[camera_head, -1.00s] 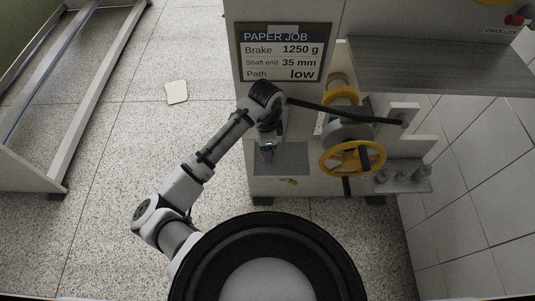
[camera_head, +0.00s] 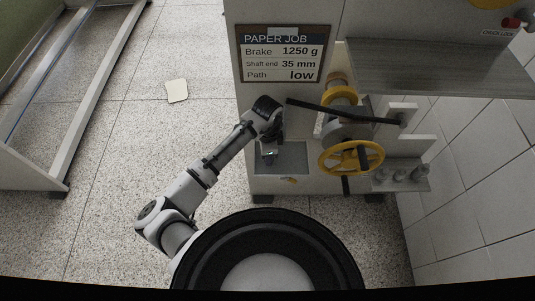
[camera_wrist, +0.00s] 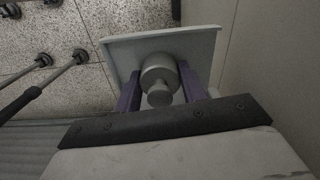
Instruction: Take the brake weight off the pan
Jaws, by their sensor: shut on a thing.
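My gripper (camera_wrist: 160,92) is shut on a grey metal weight with a round knob (camera_wrist: 159,76), one purple finger on each side of it. The weight is in front of a shallow light-grey tray (camera_wrist: 122,50) in the wrist view; I cannot tell whether it touches it. In the head view my gripper (camera_head: 268,155) is over the left part of the grey tray (camera_head: 294,158) at the foot of the machine. The weight is too small there to make out clearly. I cannot tell whether this tray is the pan.
A black lever (camera_head: 345,112) and yellow handwheel (camera_head: 351,158) stand right of my gripper. Several grey weights (camera_head: 402,175) sit on a small shelf (camera_head: 412,185). A job sign (camera_head: 283,54) reads brake 1250 g, shaft end 35 mm, path low. The floor on the left is mostly clear.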

